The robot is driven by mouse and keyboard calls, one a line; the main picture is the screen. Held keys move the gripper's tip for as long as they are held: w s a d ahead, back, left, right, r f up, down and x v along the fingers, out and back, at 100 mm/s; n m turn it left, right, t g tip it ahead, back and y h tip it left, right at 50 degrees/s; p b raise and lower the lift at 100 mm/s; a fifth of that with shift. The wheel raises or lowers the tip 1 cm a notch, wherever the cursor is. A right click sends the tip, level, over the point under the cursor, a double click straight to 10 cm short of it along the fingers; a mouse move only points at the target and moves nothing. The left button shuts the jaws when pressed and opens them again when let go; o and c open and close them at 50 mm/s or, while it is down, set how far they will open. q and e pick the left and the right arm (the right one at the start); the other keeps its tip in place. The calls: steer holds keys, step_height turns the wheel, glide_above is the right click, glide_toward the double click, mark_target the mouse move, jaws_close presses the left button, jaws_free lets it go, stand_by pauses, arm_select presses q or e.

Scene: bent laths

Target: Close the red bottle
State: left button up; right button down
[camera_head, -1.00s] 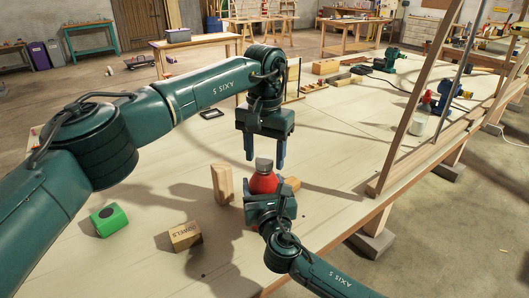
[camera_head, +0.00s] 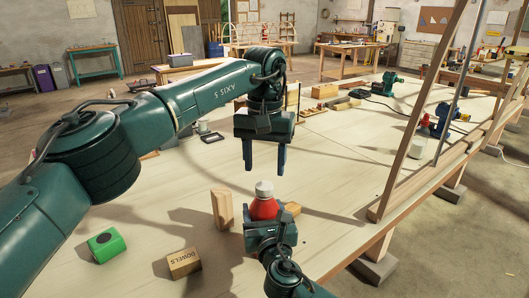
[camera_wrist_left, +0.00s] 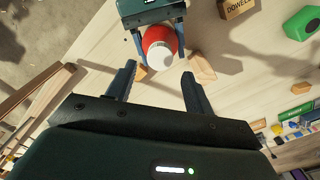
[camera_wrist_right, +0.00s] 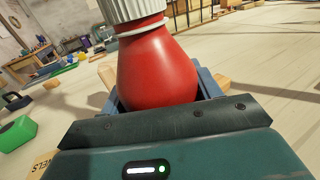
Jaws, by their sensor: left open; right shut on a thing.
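The red bottle (camera_head: 262,209) stands upright at the near part of the workbench, with a white ribbed cap (camera_head: 264,189) on top. The right wrist view shows the bottle's body (camera_wrist_right: 155,68) close up, with the cap (camera_wrist_right: 130,8) above a white ring on the neck. My right gripper (camera_head: 268,226) is shut around the bottle's lower body. My left gripper (camera_head: 265,170) is open and empty, pointing down just above the cap. In the left wrist view the cap (camera_wrist_left: 160,60) lies just beyond and between the left fingertips (camera_wrist_left: 159,70). How tightly the cap sits I cannot tell.
An upright wooden block (camera_head: 222,209) stands left of the bottle and a small wooden block (camera_head: 292,208) right of it. A dowels box (camera_head: 183,263) and a green block (camera_head: 106,245) lie nearer left. A leaning wooden frame (camera_head: 402,135) stands at the right edge.

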arm_select(q)
steer(key=n, duration=0.4)
steer(key=shift+r, duration=0.15)
steer(key=n, duration=0.4)
steer(key=shift+r+n, duration=0.15)
steer(key=shift+n, duration=0.15)
steer(key=n, duration=0.6)
steer(key=shift+r+n, duration=0.2)
steer(key=shift+n, duration=0.2)
steer(key=n, duration=0.6)
steer(key=shift+r+n, duration=0.2)
steer(key=shift+n, duration=0.1)
steer(key=n, duration=0.6)
steer(key=shift+r+n, duration=0.2)
steer(key=shift+n, duration=0.1)
steer(key=n, duration=0.4)
steer(key=shift+r, duration=0.1)
steer(key=n, duration=0.7)
steer(key=shift+r, duration=0.2)
steer(key=n, duration=0.6)
steer(key=shift+r, duration=0.2)
steer(key=n, duration=0.5)
steer(key=shift+r, duration=0.15)
